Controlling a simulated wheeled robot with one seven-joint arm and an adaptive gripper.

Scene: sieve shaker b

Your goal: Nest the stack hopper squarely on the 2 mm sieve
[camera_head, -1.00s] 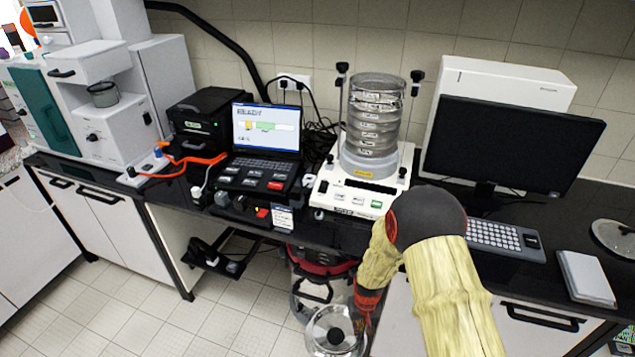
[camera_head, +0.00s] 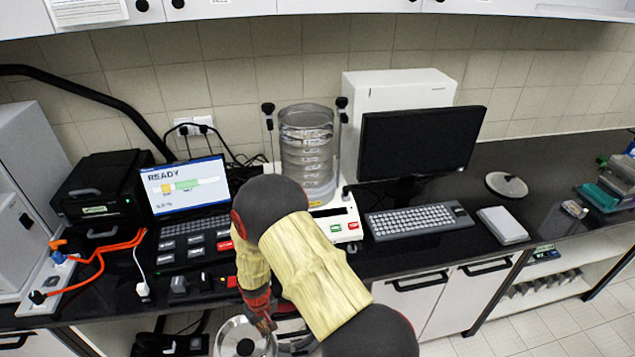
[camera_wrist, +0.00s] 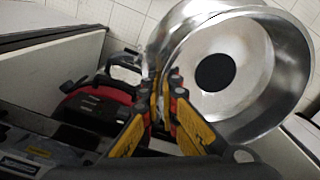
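My gripper (camera_wrist: 165,95) is shut on the rim of a shiny round metal hopper (camera_wrist: 262,42), which shows a wide wall and a dark round centre in the wrist view. In the head view the hopper (camera_head: 231,331) is low at the bottom edge, in front of the bench and below its top, partly cut off. My gripper (camera_head: 262,318) shows beside it, partly hidden. The sieve stack (camera_head: 308,158) stands upright on the white shaker (camera_head: 338,228) at the back of the bench, behind my arm. Its top ring looks open. The sieve labels are too small to read.
Two black-knobbed clamp rods (camera_head: 343,140) flank the stack. A monitor (camera_head: 420,145) and keyboard (camera_head: 418,220) stand to its right, a laptop (camera_head: 187,195) and black printer (camera_head: 102,185) to its left. A round lid (camera_head: 506,185) lies on the right bench. Wall cabinets (camera_head: 240,8) hang above.

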